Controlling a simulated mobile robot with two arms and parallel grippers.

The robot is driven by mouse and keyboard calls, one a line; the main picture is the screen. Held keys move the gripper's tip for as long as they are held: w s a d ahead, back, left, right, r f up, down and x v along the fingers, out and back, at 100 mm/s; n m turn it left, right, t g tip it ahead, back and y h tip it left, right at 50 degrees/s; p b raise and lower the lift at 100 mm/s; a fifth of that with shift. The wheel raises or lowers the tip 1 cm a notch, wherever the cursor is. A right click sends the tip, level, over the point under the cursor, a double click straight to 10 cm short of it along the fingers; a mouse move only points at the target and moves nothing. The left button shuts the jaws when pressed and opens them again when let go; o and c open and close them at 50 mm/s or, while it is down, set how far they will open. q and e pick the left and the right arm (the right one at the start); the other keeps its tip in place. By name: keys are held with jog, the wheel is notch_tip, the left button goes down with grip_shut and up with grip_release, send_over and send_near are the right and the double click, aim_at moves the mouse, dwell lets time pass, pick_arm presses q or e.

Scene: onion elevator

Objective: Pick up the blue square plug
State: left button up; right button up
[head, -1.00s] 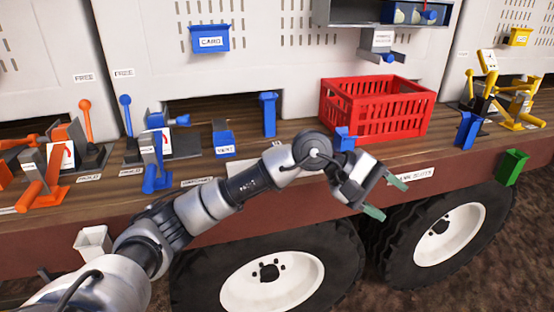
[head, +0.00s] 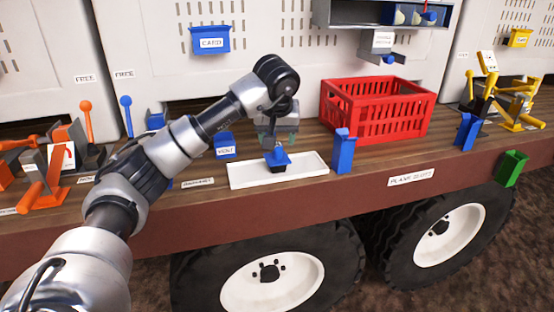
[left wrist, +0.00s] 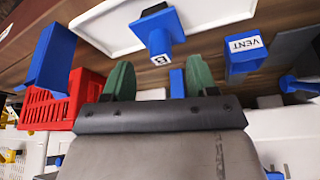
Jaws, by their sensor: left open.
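The blue square plug (head: 278,158), with a dark base and an upright blue grip, stands on the white tray (head: 307,172) on the wooden deck. In the left wrist view the plug (left wrist: 158,32) shows a white label with a dark mark on its grip. My left gripper (head: 276,144) is open, its green fingertips pointing down just above and behind the plug. In the left wrist view the fingers (left wrist: 160,82) are spread and the plug is beyond their tips, not between them. My right gripper is not in view.
A red crate (head: 378,128) stands to the right. A blue holder (head: 343,150) is at the deck edge beside the tray. A blue VENT box (head: 224,147) is left of the tray. Orange levers (head: 86,120) are further left; a green holder (head: 511,168) hangs at right.

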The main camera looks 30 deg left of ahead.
aim_at(277, 145)
pick_arm(q)
jog(key=x, duration=0.5)
jog(key=shift+w+a+r+p, duration=0.1)
jog(key=shift+a+p, duration=0.05)
jog(key=shift+p, duration=0.25)
jog(key=c, duration=1)
jog(key=shift+r, duration=0.1)
jog(key=shift+r, duration=0.1)
